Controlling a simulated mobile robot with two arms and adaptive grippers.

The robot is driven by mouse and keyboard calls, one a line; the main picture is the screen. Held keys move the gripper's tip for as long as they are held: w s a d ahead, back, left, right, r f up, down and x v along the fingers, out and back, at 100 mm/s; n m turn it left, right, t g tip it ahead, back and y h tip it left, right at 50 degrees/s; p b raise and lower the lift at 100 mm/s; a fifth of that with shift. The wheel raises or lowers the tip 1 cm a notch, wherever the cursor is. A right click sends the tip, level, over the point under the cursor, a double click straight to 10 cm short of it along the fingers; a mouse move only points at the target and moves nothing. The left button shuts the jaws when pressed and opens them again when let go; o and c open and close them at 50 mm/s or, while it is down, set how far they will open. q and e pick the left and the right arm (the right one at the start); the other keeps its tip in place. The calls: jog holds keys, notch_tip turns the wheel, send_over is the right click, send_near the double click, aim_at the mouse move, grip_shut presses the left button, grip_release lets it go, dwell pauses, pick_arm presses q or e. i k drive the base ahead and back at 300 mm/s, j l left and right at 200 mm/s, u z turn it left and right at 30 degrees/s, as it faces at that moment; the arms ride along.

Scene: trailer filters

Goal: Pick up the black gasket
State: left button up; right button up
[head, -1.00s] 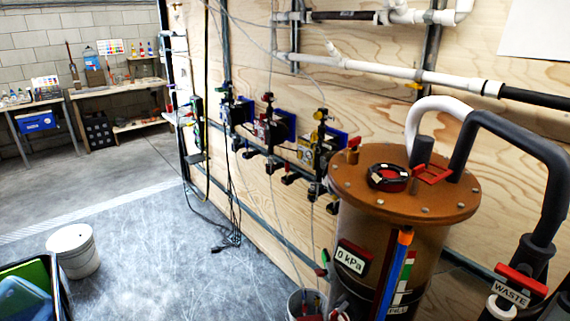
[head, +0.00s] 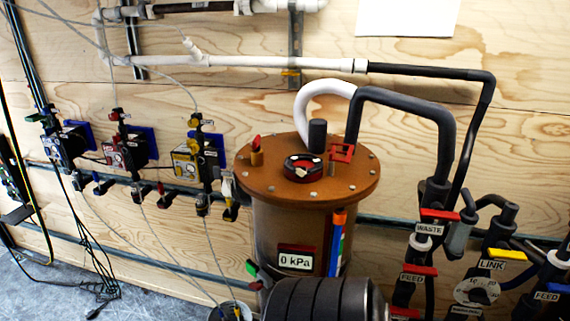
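I cannot single out a black gasket with certainty. A round black ring-shaped part (head: 304,168) with a red middle and small pale pieces lies on the brown lid (head: 262,186) of the tank. Whether it is the gasket or a fitting of the lid, I cannot tell. The tank (head: 290,225) stands upright, with a "0 kPa" display (head: 296,261) on its front. Neither my left nor my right gripper is in view.
Black and white pipes (head: 440,120) rise from the lid and run along the plywood wall (head: 230,100). Valves with red, yellow and blue handles (head: 500,254) stand at the right. Small pumps (head: 130,150) and hanging cables are at the left. Floor (head: 50,285) shows lower left.

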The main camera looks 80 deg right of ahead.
aim_at(301, 171)
jog(key=i+z, duration=0.2)
jog(key=z, duration=0.2)
jog(key=i+z, duration=0.2)
jog(key=z, duration=0.2)
jog(key=i+j+z, duration=0.15)
jog(key=z, duration=0.25)
